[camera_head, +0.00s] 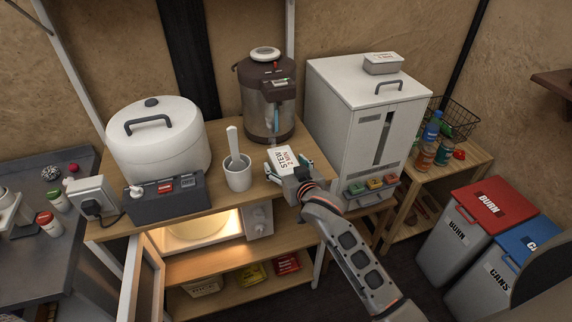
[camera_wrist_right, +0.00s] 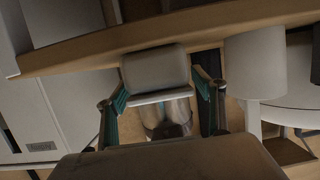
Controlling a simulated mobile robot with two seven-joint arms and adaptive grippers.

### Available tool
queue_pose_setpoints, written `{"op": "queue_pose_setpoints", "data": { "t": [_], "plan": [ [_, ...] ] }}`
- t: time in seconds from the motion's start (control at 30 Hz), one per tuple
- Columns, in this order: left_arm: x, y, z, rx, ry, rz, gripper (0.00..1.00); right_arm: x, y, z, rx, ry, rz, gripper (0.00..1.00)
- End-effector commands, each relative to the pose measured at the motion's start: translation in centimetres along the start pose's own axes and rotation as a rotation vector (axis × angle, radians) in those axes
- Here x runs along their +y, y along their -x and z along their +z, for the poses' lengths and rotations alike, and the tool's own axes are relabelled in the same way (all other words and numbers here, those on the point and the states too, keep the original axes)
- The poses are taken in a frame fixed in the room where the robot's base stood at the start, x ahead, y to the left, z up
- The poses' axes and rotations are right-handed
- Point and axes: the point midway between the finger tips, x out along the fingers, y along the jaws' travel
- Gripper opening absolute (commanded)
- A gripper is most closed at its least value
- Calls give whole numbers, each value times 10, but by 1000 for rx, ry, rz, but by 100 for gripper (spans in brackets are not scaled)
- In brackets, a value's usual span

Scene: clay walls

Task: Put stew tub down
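The stew tub (camera_head: 285,159) is a small pale tub with a lid label reading STEW 2 MIN. It is at the front of the wooden counter (camera_head: 216,213), right of the white cup; I cannot tell whether it touches the wood. My right gripper (camera_head: 287,165) has its teal finger pads on either side of the tub and is shut on it. In the right wrist view, the tub (camera_wrist_right: 155,70) shows upside down between the fingertips (camera_wrist_right: 160,82), in front of the counter edge. My left gripper is not in view.
A white cup (camera_head: 238,178) with a utensil stands left of the tub. A dark dispenser (camera_head: 267,106) stands behind it. A tall white box (camera_head: 349,137) is close on the right. A large white pot (camera_head: 158,150) and a dark box (camera_head: 166,200) fill the left.

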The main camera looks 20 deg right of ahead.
Motion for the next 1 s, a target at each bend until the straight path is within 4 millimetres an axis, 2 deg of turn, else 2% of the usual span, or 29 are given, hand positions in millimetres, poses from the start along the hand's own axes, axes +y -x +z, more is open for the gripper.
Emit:
{"op": "queue_pose_setpoints", "data": {
  "t": [0.37,0.53,0.8,1.0],
  "plan": [
    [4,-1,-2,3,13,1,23,0,4,-2,0,0,0,68],
    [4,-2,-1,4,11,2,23,0,28,-1,0,-3,-1,68],
    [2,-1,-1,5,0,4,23,0,84,-2,0,-2,0,68],
    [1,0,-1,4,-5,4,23,0,112,-2,0,-1,0,68]
  ]
}}
